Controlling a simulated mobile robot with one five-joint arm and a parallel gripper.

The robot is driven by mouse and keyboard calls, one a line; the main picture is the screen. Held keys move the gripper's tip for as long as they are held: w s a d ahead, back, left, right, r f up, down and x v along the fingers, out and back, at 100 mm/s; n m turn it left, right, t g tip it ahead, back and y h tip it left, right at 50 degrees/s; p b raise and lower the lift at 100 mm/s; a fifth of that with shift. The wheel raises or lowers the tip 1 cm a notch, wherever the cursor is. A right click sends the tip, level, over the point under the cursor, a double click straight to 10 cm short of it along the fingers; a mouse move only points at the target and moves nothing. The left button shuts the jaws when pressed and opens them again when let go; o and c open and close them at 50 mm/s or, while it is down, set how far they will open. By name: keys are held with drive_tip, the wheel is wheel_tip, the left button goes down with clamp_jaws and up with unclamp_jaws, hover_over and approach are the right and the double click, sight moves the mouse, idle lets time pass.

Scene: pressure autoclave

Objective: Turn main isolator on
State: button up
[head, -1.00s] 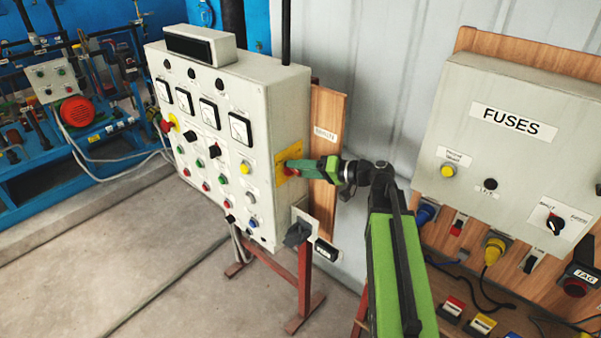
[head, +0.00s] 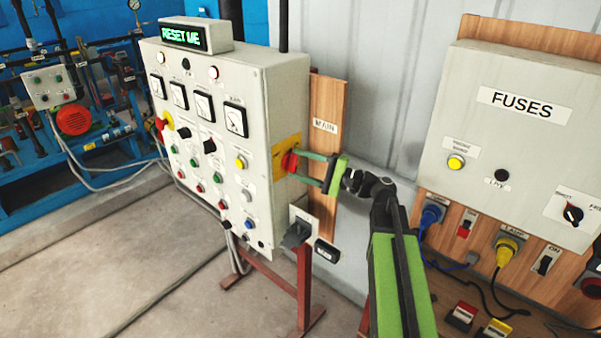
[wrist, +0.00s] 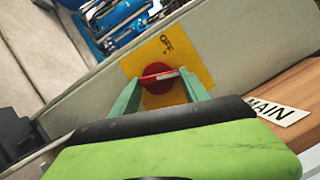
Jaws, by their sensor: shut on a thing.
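The main isolator is a red rotary knob (head: 289,162) on a yellow plate (head: 279,152), on the right side of the grey control panel. A board beside it is labelled MAIN. In the wrist view the red knob (wrist: 158,78) sits between my green fingers, and the plate (wrist: 186,52) shows the word OFF. My gripper (head: 299,160) is shut on the knob, with one finger on each side of it. The knob's far side and any ON mark are hidden or out of view.
The panel's display (head: 184,37) is lit and reads "RESET ME", partly unclear. Two panel lamps glow. A FUSES box (head: 516,130) with plugs and switches below stands to the right. A black socket (head: 297,232) juts out below the isolator. Blue machinery (head: 75,110) stands at left.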

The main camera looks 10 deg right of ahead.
drive_tip(key=m+b, duration=0.1)
drive_tip(key=m, duration=0.1)
drive_tip(key=m+t+b, duration=0.2)
drive_tip(key=m, duration=0.1)
drive_tip(key=shift+f+m+y, duration=0.25)
drive_tip(key=shift+m+y, duration=0.05)
drive_tip(key=shift+m, duration=0.3)
drive_tip(key=o, duration=1.4)
drive_tip(key=shift+a, duration=0.1)
drive_tip(key=shift+c, duration=0.2)
drive_tip(key=b+v, duration=0.5)
drive_tip(key=v, duration=1.2)
drive_tip(key=shift+s+f, duration=0.2)
drive_tip(key=shift+s, duration=0.05)
